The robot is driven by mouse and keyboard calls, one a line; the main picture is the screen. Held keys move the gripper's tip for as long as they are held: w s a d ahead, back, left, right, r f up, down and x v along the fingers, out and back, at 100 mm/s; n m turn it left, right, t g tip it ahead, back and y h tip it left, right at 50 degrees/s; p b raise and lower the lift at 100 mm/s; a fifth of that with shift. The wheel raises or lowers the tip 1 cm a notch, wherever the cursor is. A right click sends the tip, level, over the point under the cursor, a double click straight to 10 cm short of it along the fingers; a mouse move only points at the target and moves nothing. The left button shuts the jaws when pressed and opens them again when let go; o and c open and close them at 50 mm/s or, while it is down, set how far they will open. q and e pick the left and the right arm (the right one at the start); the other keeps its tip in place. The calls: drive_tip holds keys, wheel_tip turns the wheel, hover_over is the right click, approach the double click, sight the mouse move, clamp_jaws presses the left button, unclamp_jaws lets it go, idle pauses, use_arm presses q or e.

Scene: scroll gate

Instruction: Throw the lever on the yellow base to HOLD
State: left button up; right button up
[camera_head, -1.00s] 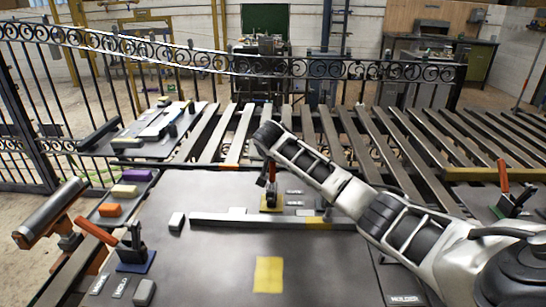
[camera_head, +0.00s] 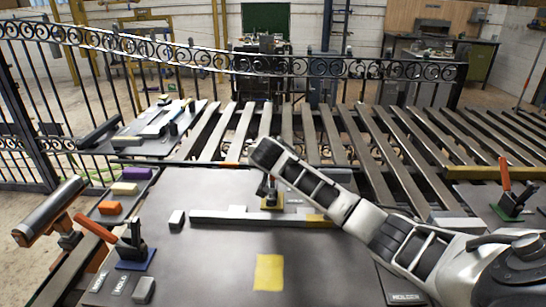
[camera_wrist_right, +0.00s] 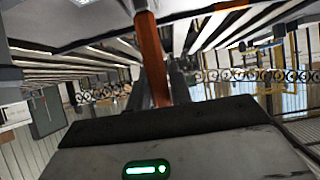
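The yellow base (camera_head: 272,207) sits on the dark table behind a long grey bar, and my right forearm covers most of its lever. Only the lever's dark lower part (camera_head: 263,188) shows there. In the right wrist view the lever's orange-red handle (camera_wrist_right: 152,60) runs between the two dark fingers of my right gripper (camera_wrist_right: 157,88). The fingers lie close on both sides with no clear gap, so the gripper looks shut on it. The labels beside this base are hidden or too small to read. My left gripper is not in view.
A lever on a blue base (camera_head: 136,255) stands front left, with MOVE and HOLD plates. A lever on a green base (camera_head: 508,212) stands at the right. The grey bar (camera_head: 245,217) lies just before the yellow base. A yellow square (camera_head: 269,272) marks clear table.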

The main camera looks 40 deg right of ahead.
drive_tip(key=shift+o, duration=1.2)
drive_tip(key=b+v, duration=0.1)
drive_tip(key=v, duration=1.5)
drive_tip(key=shift+f, duration=0.1)
